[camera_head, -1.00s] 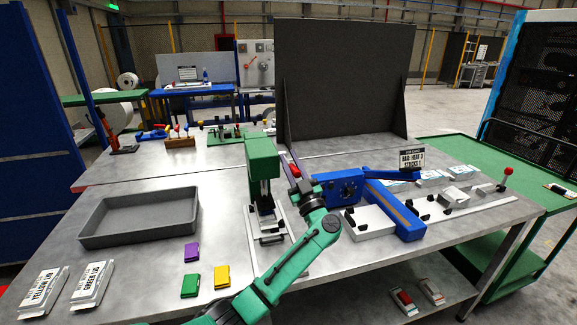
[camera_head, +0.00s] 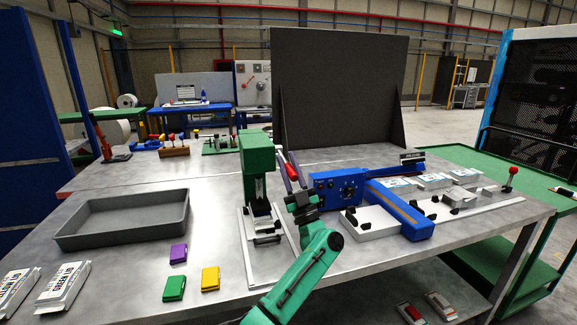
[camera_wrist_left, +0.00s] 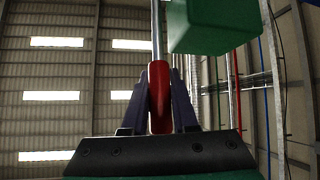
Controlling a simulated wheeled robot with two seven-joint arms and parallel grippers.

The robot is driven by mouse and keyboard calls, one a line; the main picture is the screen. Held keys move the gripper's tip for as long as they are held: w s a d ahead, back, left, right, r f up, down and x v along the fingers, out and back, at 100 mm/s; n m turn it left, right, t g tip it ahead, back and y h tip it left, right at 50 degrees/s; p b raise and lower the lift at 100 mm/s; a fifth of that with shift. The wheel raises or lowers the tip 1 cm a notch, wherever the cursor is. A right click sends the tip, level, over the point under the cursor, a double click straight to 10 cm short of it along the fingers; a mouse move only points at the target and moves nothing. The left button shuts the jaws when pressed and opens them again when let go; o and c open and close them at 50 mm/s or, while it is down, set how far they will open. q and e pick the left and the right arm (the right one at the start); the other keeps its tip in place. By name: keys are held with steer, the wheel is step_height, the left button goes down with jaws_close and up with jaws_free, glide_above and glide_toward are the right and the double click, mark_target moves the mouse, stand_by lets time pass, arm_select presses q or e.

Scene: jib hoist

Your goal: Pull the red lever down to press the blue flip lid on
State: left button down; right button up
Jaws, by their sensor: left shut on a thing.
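The press (camera_head: 256,158) has a green head and stands on a metal base plate in the middle of the table. Its red lever (camera_head: 292,172) is at the right of the head. My left gripper (camera_head: 289,164) has its dark fingers on either side of the red grip and is shut on it. In the left wrist view the red lever grip (camera_wrist_left: 159,98) lies between both fingers, with its metal rod running upward beside the green press head (camera_wrist_left: 213,25). I cannot clearly make out a blue flip lid under the press. My right gripper is out of view.
A grey tray (camera_head: 122,235) is at the left. Purple (camera_head: 178,253), green (camera_head: 174,288) and yellow (camera_head: 210,278) small boxes lie before the press. A blue device (camera_head: 338,187) stands close to the right of my gripper. A dark panel (camera_head: 340,90) rises behind.

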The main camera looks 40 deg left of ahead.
mark_target(290, 177)
arm_select(q)
steer(key=c, duration=0.7)
jaws_free()
steer(key=shift+a+f, duration=0.15)
steer(key=shift+f, duration=0.35)
steer(key=shift+w+a, duration=0.1)
steer(key=shift+a, duration=0.05)
steer(key=b+v, duration=0.1)
steer(key=v, duration=0.2)
steer(key=shift+a, duration=0.15)
steer(key=s+d, duration=0.1)
steer(key=d, duration=0.3)
steer(key=s+d, duration=0.1)
steer(key=d, duration=0.2)
steer(key=s+d+b, duration=0.1)
steer(key=s+d, duration=0.1)
steer(key=d, duration=0.2)
steer(key=shift+s+d, duration=0.1)
steer(key=shift+d, duration=0.25)
